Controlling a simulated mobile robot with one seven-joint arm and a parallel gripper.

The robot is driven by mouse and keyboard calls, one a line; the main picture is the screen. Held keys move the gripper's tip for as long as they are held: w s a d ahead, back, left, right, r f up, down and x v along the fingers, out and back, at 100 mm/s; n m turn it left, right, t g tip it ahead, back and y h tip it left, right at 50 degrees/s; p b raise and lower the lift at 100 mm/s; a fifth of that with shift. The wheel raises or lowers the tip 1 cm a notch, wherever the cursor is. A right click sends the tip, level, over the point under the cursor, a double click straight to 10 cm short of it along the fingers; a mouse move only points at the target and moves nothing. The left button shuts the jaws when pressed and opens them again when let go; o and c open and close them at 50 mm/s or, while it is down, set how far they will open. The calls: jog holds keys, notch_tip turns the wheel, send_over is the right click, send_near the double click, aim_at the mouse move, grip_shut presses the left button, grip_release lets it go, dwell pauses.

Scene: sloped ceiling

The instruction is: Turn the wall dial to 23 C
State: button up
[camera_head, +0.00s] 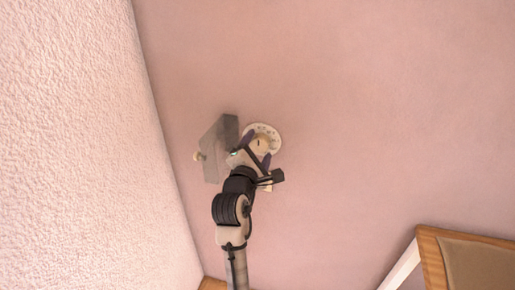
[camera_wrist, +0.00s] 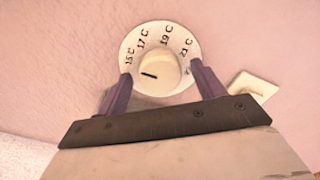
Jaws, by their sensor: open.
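The wall dial (camera_wrist: 193,76) is a round white plate with a cream knob (camera_wrist: 158,70) at its centre. In the wrist view, 15 C, 17 C, 19 C and 21 C can be read along its upper edge; 23 C cannot be read. A short dark mark lies left of the knob's middle, roughly toward the left side below 15 C. My gripper (camera_wrist: 160,74) is open, with one purple finger on each side of the knob; contact cannot be told. In the head view, the dial (camera_head: 275,133) is partly behind my gripper (camera_head: 257,160).
A grey box (camera_head: 215,150) with a small pale knob is on the wall just left of the dial. A small cream plate (camera_wrist: 254,87) is right of the dial in the wrist view. A rough white surface (camera_head: 75,140) rises at left. A wooden-framed chair (camera_head: 431,262) stands lower right.

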jog(key=c, duration=1)
